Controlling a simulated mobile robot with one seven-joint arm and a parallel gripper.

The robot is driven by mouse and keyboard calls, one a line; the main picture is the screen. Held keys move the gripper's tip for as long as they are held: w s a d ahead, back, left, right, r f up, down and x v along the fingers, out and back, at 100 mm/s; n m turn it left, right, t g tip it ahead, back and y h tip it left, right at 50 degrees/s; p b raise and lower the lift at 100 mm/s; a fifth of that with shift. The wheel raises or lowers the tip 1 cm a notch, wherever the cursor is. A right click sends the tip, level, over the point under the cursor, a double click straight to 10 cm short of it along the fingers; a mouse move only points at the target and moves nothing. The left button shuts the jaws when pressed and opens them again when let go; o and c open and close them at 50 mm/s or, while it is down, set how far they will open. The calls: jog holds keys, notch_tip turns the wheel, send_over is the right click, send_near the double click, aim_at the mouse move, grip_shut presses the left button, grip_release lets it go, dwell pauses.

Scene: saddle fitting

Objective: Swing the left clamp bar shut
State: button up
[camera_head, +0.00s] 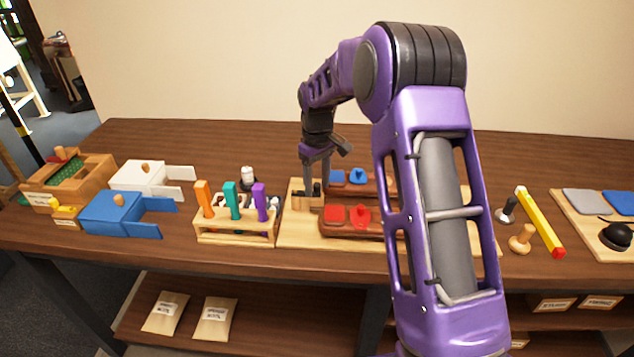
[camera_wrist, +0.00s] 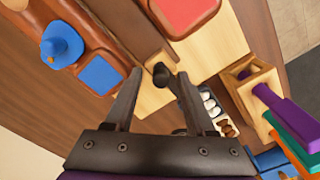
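A pale wooden board (camera_head: 292,238) carries two brown curved-edged pieces, one with red parts (camera_head: 334,214) and one with blue parts (camera_head: 357,176). At the board's left end a wooden block (camera_head: 306,203) stands with small dark parts on it. My gripper (camera_wrist: 160,74) points down over this block with its two fingers apart. A dark round knob (camera_wrist: 161,76) shows between the fingertips in the wrist view, and I cannot tell if either finger touches it. I cannot make out the left clamp bar clearly; the dark parts are small and partly hidden by the fingers. My arm hides the board's right part.
A wooden rack (camera_head: 236,238) with orange, teal and purple handles stands left of the board. Blue (camera_head: 112,214) and white (camera_head: 150,176) boxes lie further left. A yellow bar (camera_head: 540,222) and a wooden knob (camera_head: 521,239) lie to the right.

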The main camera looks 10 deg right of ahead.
aim_at(317, 184)
notch_tip(317, 184, up, 17)
jog(key=shift+r+p, duration=0.2)
jog(key=shift+p, duration=0.1)
dwell(0.3)
